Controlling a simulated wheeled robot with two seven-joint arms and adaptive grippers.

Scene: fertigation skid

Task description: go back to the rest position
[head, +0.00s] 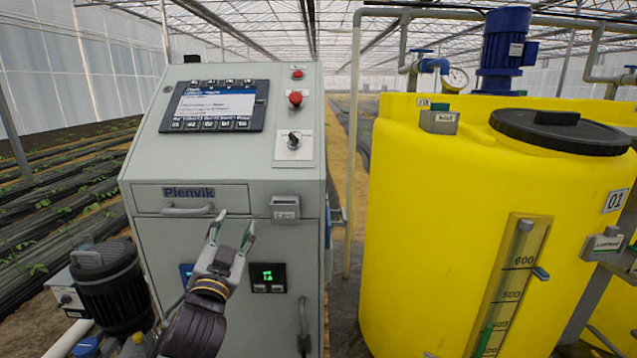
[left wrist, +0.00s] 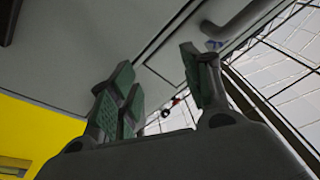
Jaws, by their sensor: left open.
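My left gripper (head: 231,232) is raised in front of the grey control cabinet (head: 160,270), just below its drawer and handle. Its fingers are spread and nothing is between them. The left wrist view shows the same open fingers (left wrist: 165,88) with green pads, and the cabinet's grey underside-like surface behind them. I cannot tell the exact gap between the fingertips and the cabinet front. My right gripper does not show in either view.
A drawer handle (head: 188,209) and a card slot box (head: 285,207) stick out near the gripper. A yellow tank (head: 420,230) stands at the right. A black motor (head: 110,288) is at the lower left. A narrow gap separates cabinet and tank.

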